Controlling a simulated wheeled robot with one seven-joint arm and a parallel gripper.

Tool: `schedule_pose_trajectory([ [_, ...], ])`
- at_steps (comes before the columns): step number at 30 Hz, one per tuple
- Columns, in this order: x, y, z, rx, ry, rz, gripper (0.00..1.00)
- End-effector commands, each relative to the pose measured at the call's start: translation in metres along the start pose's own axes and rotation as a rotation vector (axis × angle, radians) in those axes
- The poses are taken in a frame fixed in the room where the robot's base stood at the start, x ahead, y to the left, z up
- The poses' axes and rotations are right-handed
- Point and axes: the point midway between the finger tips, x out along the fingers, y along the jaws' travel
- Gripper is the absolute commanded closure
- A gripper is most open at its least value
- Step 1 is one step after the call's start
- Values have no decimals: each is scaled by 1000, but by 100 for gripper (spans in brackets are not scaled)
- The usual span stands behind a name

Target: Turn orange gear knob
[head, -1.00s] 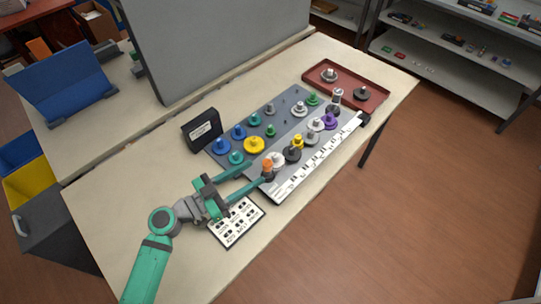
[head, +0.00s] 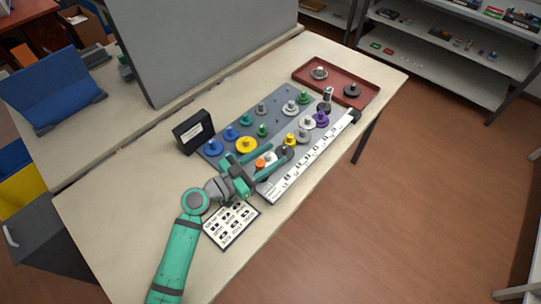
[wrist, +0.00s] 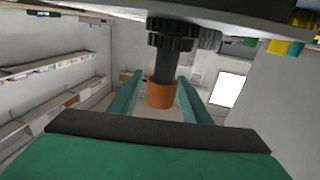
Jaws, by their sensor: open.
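The orange gear knob (head: 260,163) stands at the near end of the grey gear board (head: 283,98). In the head view it shows between the two teal fingers of my gripper (head: 279,151). The wrist view, which looks upside down, shows the orange knob (wrist: 161,95) on a dark shaft with a dark toothed gear (wrist: 172,42). There my gripper (wrist: 160,78) is open, one finger on each side of the knob, with a visible gap on both sides. The gear under the orange knob is mostly hidden by my gripper in the head view.
A yellow gear (head: 246,145) and several blue, green, white, grey and purple ones crowd the board. A white labelled strip (head: 311,157) runs along its near side. A black box (head: 194,131), a printed card (head: 231,226) and a red tray (head: 303,80) lie around it.

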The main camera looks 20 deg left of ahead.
Motion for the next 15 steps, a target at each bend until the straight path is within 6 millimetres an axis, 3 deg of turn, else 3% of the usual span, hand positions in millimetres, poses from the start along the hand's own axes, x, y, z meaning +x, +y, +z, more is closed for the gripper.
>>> schedule_pose_trajectory([
  [8,1,0,0,0,0,0,59],
  [12,1,0,0,0,0,-1,93],
  [13,1,0,0,0,0,-1,98],
  [15,1,0,0,0,0,-1,98],
])
